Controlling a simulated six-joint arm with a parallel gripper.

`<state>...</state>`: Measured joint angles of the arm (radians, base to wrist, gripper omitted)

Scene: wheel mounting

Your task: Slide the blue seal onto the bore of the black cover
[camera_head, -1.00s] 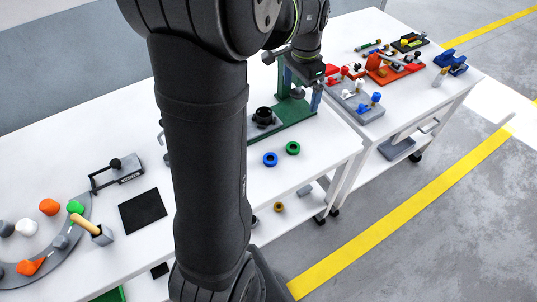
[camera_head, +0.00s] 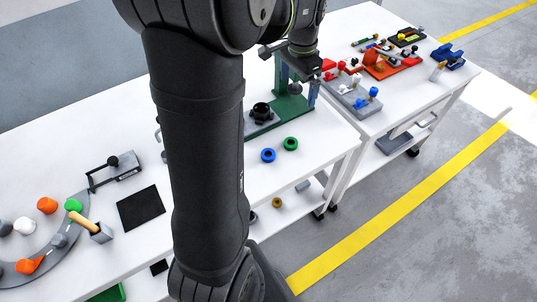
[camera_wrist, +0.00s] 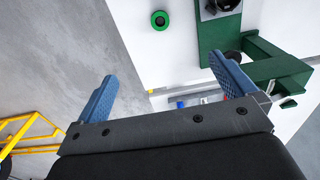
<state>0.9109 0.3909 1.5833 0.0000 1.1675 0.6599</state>
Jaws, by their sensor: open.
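The blue seal (camera_head: 268,155) is a small ring lying flat on the white table, in front of the green fixture; I do not see it in the wrist view. The black cover (camera_head: 262,112) stands on the base of the green fixture, its round opening upward; part of it shows at the top edge of the wrist view (camera_wrist: 218,6). My gripper (camera_wrist: 163,82) is open, its two blue fingers wide apart with nothing between them.
A green ring (camera_head: 290,143) lies right beside the blue seal. The green fixture (camera_wrist: 265,68) with its post and arm stands close to my right finger in the wrist view. A second table with a grey block (camera_head: 352,103) and red parts adjoins on the right.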

